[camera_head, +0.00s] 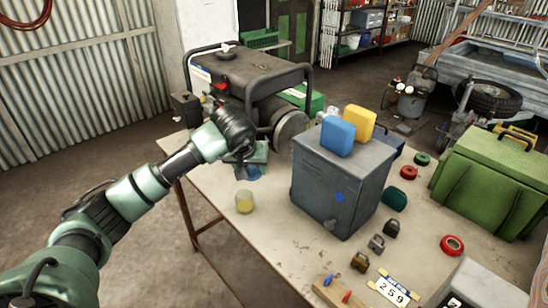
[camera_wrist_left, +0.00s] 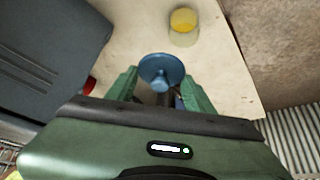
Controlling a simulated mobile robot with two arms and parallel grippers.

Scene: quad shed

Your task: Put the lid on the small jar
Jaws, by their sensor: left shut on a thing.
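The small jar (camera_head: 245,202) is clear with yellow contents and stands upright near the table's left edge. It also shows in the left wrist view (camera_wrist_left: 184,36), where its top looks uncovered. My left gripper (camera_head: 243,166) is behind the jar in the head view and above the table. It is shut on a round blue lid (camera_wrist_left: 162,70), seen between the green fingers in the left wrist view; the fingers partly hide its grip. The lid is apart from the jar. My right gripper is not in view.
A grey metal box (camera_head: 342,182) stands right of the jar, with blue (camera_head: 338,136) and yellow (camera_head: 360,122) blocks on top. A generator (camera_head: 250,82) is behind my gripper. Padlocks, tape rolls and a green toolbox (camera_head: 490,180) are farther right. The table (camera_head: 262,228) is bare around the jar.

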